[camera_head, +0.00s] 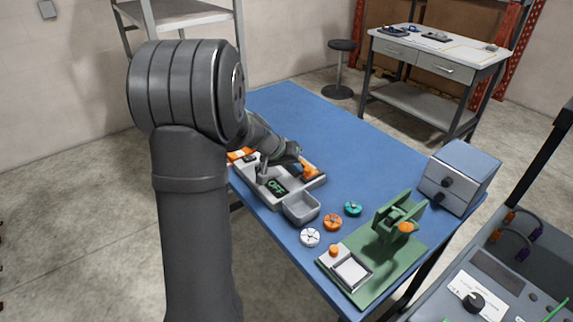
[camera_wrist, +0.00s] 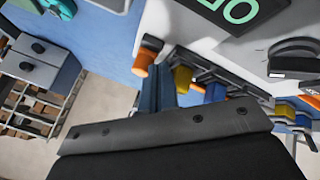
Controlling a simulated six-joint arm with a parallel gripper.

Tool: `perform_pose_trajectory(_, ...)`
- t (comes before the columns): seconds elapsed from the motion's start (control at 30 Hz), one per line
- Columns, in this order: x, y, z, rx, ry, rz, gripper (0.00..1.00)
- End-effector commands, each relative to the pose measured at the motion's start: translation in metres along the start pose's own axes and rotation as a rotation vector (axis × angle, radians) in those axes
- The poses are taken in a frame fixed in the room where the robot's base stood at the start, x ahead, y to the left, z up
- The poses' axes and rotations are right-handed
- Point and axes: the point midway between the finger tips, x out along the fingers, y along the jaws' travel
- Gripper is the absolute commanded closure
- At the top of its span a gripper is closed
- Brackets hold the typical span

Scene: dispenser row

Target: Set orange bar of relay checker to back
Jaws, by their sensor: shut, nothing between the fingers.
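A pale grey unit with a dark display reading OFF in green (camera_head: 277,186) stands on the blue table, partly hidden by my arm. I take it to be the relay checker. The display also shows at the top of the wrist view (camera_wrist: 243,10). An orange rounded piece (camera_wrist: 147,57) sticks out at the unit's edge there; I cannot tell if it is the bar. Orange also shows beside my arm's end in the head view (camera_head: 311,171). My gripper (camera_wrist: 160,82) is shut and empty, close below the orange piece; contact is unclear.
Yellow, blue and orange pieces (camera_wrist: 183,80) line the unit's edge close to my gripper. A grey bin (camera_head: 301,207), several round knobs (camera_head: 332,222) and a green fixture (camera_head: 390,240) stand nearer. A grey box (camera_head: 458,178) is at right. The table's far part (camera_head: 300,110) is clear.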

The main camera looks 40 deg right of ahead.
Motion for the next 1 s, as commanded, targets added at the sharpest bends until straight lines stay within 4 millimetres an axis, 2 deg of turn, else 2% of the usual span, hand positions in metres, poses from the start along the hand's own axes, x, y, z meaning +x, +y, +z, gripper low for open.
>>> perform_pose_trajectory(0.33, 0.001, 0.002, -0.001, 0.000, 0.000, 0.000, 1.00)
perform_pose_trajectory(0.53, 0.014, 0.015, -0.010, 0.002, -0.001, 0.001, 1.00)
perform_pose_trajectory(0.7, 0.016, 0.019, -0.011, 0.001, 0.000, 0.004, 1.00)
perform_pose_trajectory(0.87, 0.016, 0.020, -0.012, 0.000, 0.000, 0.006, 1.00)
perform_pose_trajectory(1.0, 0.012, 0.012, -0.012, -0.002, 0.001, 0.005, 1.00)
